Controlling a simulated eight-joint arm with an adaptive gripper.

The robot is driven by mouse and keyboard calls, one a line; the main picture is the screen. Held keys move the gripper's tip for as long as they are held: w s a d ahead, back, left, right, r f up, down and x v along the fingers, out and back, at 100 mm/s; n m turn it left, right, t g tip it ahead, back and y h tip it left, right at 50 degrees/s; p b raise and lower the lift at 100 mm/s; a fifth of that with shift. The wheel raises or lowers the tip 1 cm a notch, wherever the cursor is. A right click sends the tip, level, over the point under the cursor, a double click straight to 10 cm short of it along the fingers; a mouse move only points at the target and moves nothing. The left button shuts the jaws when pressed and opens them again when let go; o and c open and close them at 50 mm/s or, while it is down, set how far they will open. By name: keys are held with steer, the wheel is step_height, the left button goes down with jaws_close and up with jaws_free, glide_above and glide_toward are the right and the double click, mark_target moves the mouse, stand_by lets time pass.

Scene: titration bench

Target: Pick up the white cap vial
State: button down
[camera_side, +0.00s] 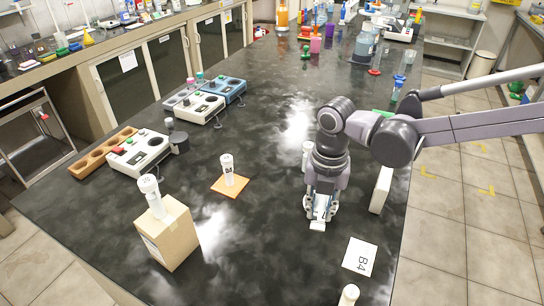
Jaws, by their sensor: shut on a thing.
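My gripper (320,208) is low over the black bench, right of centre, pointing down. It is shut on a small white vial (318,225), mostly hidden by the fingers; its cap and any gap to the bench are unclear. Other white-capped vials show: one (150,187) stands on a cardboard box (172,238), one (227,166) stands on an orange pad (232,188), and one (349,294) is cut by the bottom edge. A white cylinder (307,149) is partly hidden behind my arm.
A B4 card (360,256) lies right of my gripper, and a white upright block (381,190) stands behind it. Instruments (140,153) and a wooden rack (104,153) are at left. Bottles (364,42) stand at the back. The bench between pad and gripper is clear.

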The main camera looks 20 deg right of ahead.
steer(key=w+d+r+m, duration=0.1)
steer(key=d+r+m, duration=0.1)
steer(key=d+m, duration=0.5)
steer(key=w+d+r+m, duration=0.2)
steer(key=d+r+m, duration=0.1)
steer(key=d+m, duration=0.4)
steer(key=w+d+r+m, duration=0.1)
steer(key=d+r+m, duration=0.2)
steer(key=d+m, duration=0.3)
steer(key=shift+w+d+m, duration=0.35)
steer(key=shift+d+m, duration=0.05)
steer(key=shift+d, duration=0.1)
steer(key=a+n, duration=0.1)
steer(key=n, duration=0.1)
steer(key=s+a+n, duration=0.1)
steer(key=n, duration=0.1)
steer(key=a+n, duration=0.1)
steer(key=n, duration=0.1)
steer(key=shift+s+a+f, duration=0.1)
steer(key=shift+s+f, duration=0.05)
steer(key=shift+f, duration=0.1)
steer(key=s+a+n, duration=0.3)
steer(key=a+n, duration=0.3)
steer(key=n, duration=0.8)
steer(key=shift+s+a+f+n, duration=0.15)
steer(key=shift+s+f+n, duration=0.1)
steer(key=shift+f+n, duration=0.2)
steer(key=shift+a, duration=0.1)
